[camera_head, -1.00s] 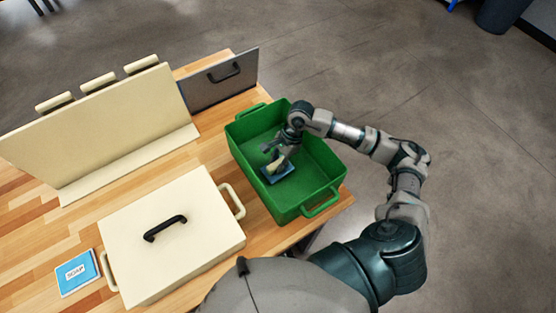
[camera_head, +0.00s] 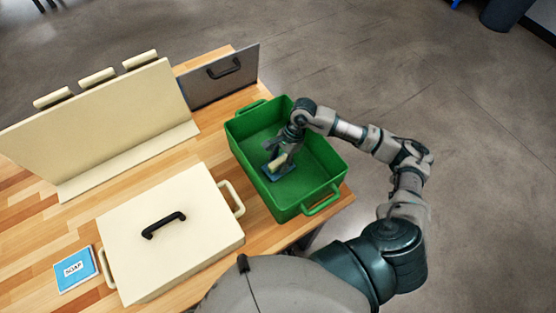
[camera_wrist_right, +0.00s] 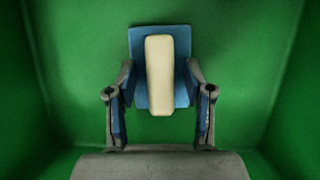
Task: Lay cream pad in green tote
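The green tote (camera_head: 327,160) stands at the right edge of the table. The cream pad (camera_head: 277,162) is inside it, a long block on a blue square base (camera_head: 279,174) low in the tote. In the right wrist view the cream pad (camera_wrist_right: 160,75) lies upright in the picture across the blue base (camera_wrist_right: 139,92). My right gripper (camera_head: 280,152) reaches down into the tote over the pad. In the wrist view its fingers (camera_wrist_right: 161,78) are spread, with gaps on both sides of the cream block. My left gripper is out of view.
A cream lidded box (camera_head: 165,262) with a black handle stands left of the tote. A blue soap packet (camera_head: 76,270) lies beside it. A cream upright panel (camera_head: 100,125) and a grey panel (camera_head: 225,80) stand behind. The tote's walls surround my gripper.

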